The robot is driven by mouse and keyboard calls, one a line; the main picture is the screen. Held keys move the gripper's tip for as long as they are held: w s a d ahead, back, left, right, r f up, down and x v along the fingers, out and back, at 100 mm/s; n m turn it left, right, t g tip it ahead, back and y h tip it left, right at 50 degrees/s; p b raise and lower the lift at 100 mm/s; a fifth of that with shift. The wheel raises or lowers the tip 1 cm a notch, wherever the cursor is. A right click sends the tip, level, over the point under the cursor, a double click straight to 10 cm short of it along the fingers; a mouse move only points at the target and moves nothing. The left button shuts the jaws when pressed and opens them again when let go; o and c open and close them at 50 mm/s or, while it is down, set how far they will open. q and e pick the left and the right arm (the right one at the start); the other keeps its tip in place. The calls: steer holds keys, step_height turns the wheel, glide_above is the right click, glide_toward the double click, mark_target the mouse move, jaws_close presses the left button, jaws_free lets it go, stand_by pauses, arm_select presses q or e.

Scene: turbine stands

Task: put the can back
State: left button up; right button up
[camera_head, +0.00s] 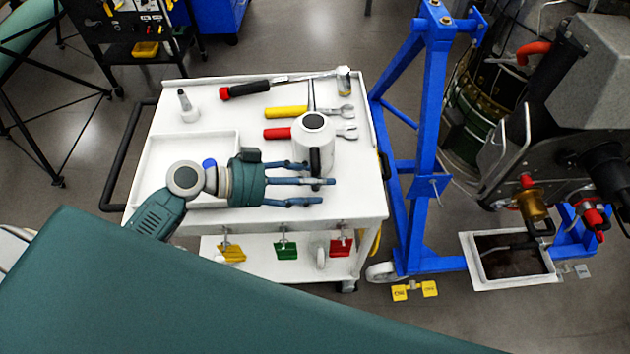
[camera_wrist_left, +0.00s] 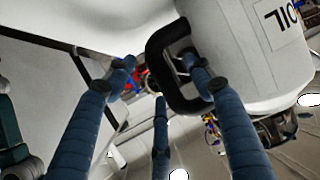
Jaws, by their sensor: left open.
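The can (camera_head: 312,138) is white with a dark round top and a black handle. It stands upright on the white cart top (camera_head: 225,105), towards the right. My left gripper (camera_head: 318,183) reaches in from the left with its blue fingers spread open at the handle, on the can's near side. In the left wrist view the can (camera_wrist_left: 265,60) shows part of the lettering "OIL", and its black handle (camera_wrist_left: 160,62) lies between my open fingers. One finger shows through or across the handle loop; I cannot tell if it touches. My right gripper is not in view.
A small white bottle (camera_head: 188,106) stands at the back left. A blue stand (camera_head: 432,110) rises close to the cart's right side. A tray (camera_head: 510,258) sits beyond it.

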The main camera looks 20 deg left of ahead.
arm_select(q)
steer(key=shift+b+v, duration=0.35)
steer(key=shift+v, duration=3)
